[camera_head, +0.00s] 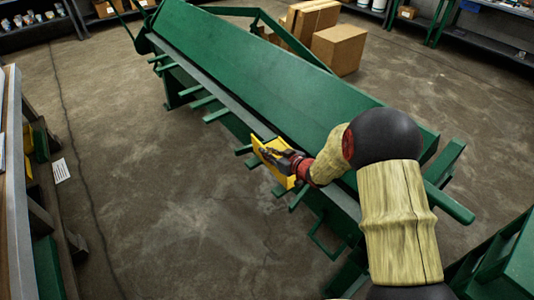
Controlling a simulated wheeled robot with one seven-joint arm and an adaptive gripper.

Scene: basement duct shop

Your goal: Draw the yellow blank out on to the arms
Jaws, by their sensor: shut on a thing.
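The yellow blank (264,151) is a small flat sheet at the front edge of the green sheet-metal brake (262,75), near its middle right. My gripper (273,152) is shut on the blank and covers part of it. The blank lies over or just in front of the brake's grey front strip (228,103). Several green support arms (203,102) stick out from the brake's front, and one (243,150) ends just left of the blank. I cannot tell whether the blank touches the arms.
Cardboard boxes (339,47) stand on the floor behind the brake. A workbench (14,190) runs along the left edge, and shelves (470,45) line the back. A green frame (505,255) is at the lower right.

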